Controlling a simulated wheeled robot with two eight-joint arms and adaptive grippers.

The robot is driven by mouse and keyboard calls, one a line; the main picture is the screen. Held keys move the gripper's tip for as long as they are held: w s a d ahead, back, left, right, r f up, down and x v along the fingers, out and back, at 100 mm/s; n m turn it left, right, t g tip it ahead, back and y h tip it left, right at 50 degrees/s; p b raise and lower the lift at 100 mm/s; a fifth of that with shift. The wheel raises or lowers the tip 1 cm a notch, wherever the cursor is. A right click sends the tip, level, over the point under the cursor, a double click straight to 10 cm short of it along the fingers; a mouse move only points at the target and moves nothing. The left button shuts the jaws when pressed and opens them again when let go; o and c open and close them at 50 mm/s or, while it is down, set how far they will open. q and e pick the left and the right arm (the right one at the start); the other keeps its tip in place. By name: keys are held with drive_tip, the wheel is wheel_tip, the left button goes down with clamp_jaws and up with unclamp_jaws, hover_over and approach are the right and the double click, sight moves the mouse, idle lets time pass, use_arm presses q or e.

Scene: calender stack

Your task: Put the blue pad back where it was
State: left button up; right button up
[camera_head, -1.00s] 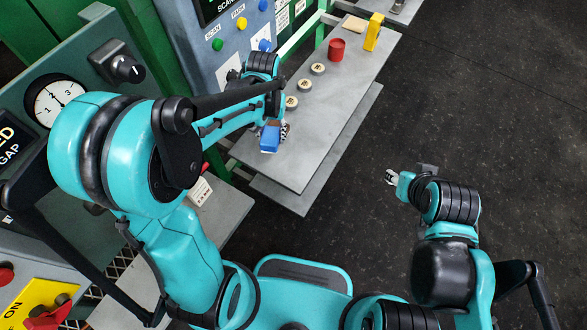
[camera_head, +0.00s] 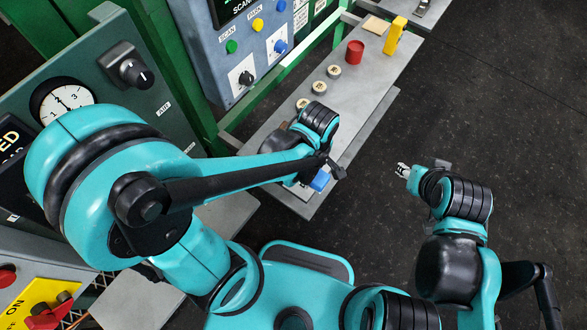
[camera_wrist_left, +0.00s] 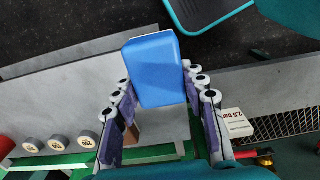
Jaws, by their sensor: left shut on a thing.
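The blue pad (camera_head: 321,180) shows just past my left forearm, near the front end of the grey shelf (camera_head: 362,104). In the left wrist view the blue pad (camera_wrist_left: 155,70) is a blue block between the two fingers of my left gripper (camera_wrist_left: 158,105), which is shut on it. The pad appears over the edge of the shelf, above it; the exact height cannot be told. In the head view my left gripper is mostly hidden behind its own arm. My right gripper (camera_head: 403,171) is over the dark floor, apart from everything; its finger opening is too small to tell.
Several round weights stand on the shelf, one of them here (camera_head: 333,71). A panel with buttons (camera_head: 258,25) and a dial gauge (camera_head: 66,99) are at left. The floor at right is clear.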

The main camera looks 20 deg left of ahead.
use_arm(q)
drive_tip(key=w+a+f+b, duration=0.1)
drive_tip(key=a, duration=0.1)
drive_tip(key=w+a+f, duration=0.2)
drive_tip(key=w+a+f+b, duration=0.1)
drive_tip(key=w+a+f, duration=0.1)
drive_tip(key=a, duration=0.1)
drive_tip(key=shift+f+b, duration=0.2)
drive_tip(key=shift+b, duration=0.1)
drive_tip(key=shift+f+b, duration=0.95)
drive_tip(key=shift+f, duration=0.95)
drive_tip(key=shift+f, duration=0.2)
drive_tip(key=o, duration=1.2)
drive_tip(key=shift+r, duration=0.1)
